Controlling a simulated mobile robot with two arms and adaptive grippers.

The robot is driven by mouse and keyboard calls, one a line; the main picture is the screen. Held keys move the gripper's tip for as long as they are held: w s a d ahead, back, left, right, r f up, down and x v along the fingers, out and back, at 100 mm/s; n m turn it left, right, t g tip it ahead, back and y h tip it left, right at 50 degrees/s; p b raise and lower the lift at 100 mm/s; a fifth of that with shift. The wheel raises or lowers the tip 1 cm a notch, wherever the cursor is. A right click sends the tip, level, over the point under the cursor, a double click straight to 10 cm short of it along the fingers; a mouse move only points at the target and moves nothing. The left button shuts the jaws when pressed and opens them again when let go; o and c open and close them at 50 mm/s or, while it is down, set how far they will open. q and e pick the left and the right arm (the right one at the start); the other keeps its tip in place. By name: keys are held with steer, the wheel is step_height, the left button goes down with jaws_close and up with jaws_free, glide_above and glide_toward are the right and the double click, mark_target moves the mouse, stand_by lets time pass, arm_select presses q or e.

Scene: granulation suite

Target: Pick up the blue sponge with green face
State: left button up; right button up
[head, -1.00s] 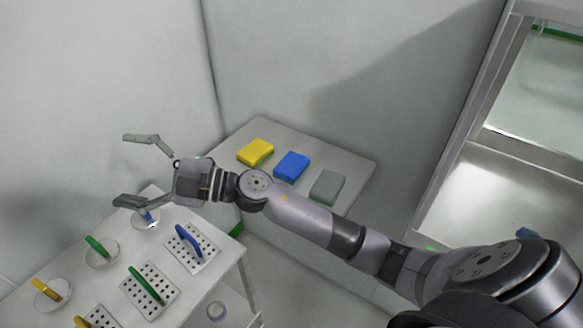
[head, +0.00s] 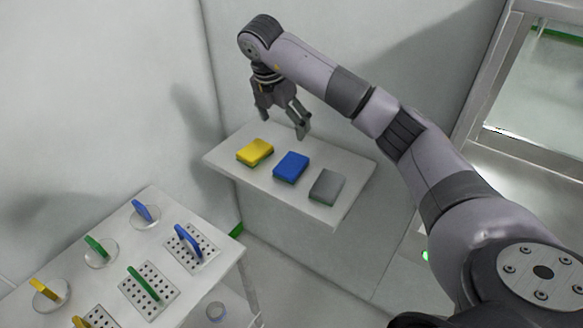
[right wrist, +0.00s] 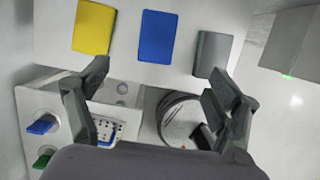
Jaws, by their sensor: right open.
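The blue sponge (head: 291,165) lies flat in the middle of the wall shelf (head: 228,160), with a thin green layer showing along its lower edge. In the right wrist view the blue sponge (right wrist: 157,37) lies beyond the fingertips, about midway between them. My right gripper (head: 285,132) is open and empty, pointing down above the shelf behind the sponges. In the right wrist view both fingers of the right gripper (right wrist: 158,82) are spread wide and apart from the sponge. My left gripper does not show.
A yellow sponge (head: 255,151) lies left of the blue one and a grey sponge (head: 327,186) lies right of it, with small gaps between. A lower table (head: 213,276) holds perforated plates and discs with coloured handles. Walls stand close behind the shelf.

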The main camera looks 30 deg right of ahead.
steer(key=p, duration=0.3)
glide_above(291, 163)
steer(key=a, duration=0.1)
steer(key=f, duration=1)
steer(key=shift+s+f, duration=0.1)
steer(key=shift+s, duration=0.25)
steer(key=x, duration=0.1)
steer(key=p+x, duration=0.1)
steer(key=x, duration=0.1)
steer(key=p+x, duration=0.1)
steer(key=x, duration=0.1)
steer(key=shift+a+f, duration=0.25)
steer(key=shift+a, duration=0.05)
steer(key=shift+f, duration=0.1)
steer(key=shift+f, duration=0.2)
steer(key=shift+c, duration=0.5)
steer(key=c, duration=0.9)
steer(key=shift+r, duration=0.1)
